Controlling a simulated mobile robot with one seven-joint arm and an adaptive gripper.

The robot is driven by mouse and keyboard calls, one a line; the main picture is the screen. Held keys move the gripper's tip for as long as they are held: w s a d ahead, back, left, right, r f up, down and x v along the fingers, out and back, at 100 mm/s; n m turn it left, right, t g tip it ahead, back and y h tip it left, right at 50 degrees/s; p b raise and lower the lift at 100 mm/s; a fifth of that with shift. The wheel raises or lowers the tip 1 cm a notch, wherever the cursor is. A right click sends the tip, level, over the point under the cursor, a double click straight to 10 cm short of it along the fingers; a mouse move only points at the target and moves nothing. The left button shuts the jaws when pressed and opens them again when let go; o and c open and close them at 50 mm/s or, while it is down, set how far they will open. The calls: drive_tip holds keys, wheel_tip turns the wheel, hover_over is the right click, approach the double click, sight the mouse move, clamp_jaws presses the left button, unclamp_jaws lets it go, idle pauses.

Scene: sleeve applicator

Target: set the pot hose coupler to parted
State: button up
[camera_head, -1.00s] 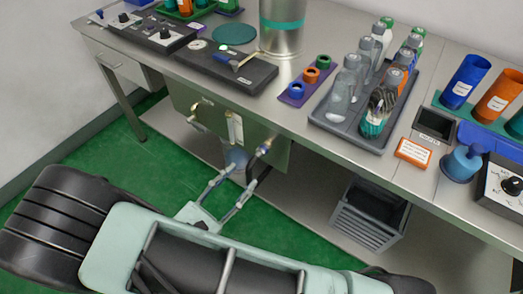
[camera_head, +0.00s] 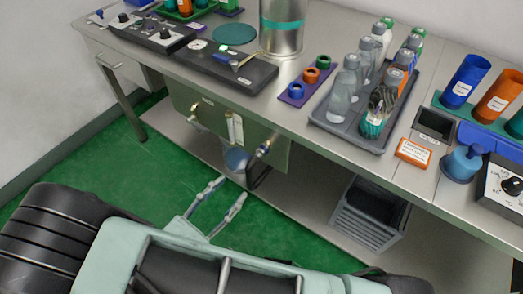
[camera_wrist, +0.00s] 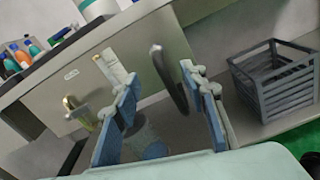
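The pot hose coupler (camera_head: 263,149) is a small silver and bluish fitting low on the right part of the green panel under the bench. A dark hose (camera_head: 259,178) curves down below it. In the wrist view the hose (camera_wrist: 172,82) hangs between my fingers, farther off, with a greyish upper end. I cannot tell whether the coupler's halves are joined or apart. My gripper (camera_head: 232,189) is open and empty, in front of and below the coupler, apart from it. Its blue-padded fingers show spread in the wrist view (camera_wrist: 166,86).
The green panel (camera_head: 210,121) also bears a brass fitting (camera_head: 194,111) and a pale upright fitting (camera_head: 235,129). A blue-grey bucket (camera_head: 236,160) stands behind my fingers. A grey crate (camera_head: 366,222) is on the lower shelf at right. The bench edge overhangs the panel.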

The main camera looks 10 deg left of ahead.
drive_tip(key=v, duration=0.9)
drive_tip(key=shift+s, duration=0.15)
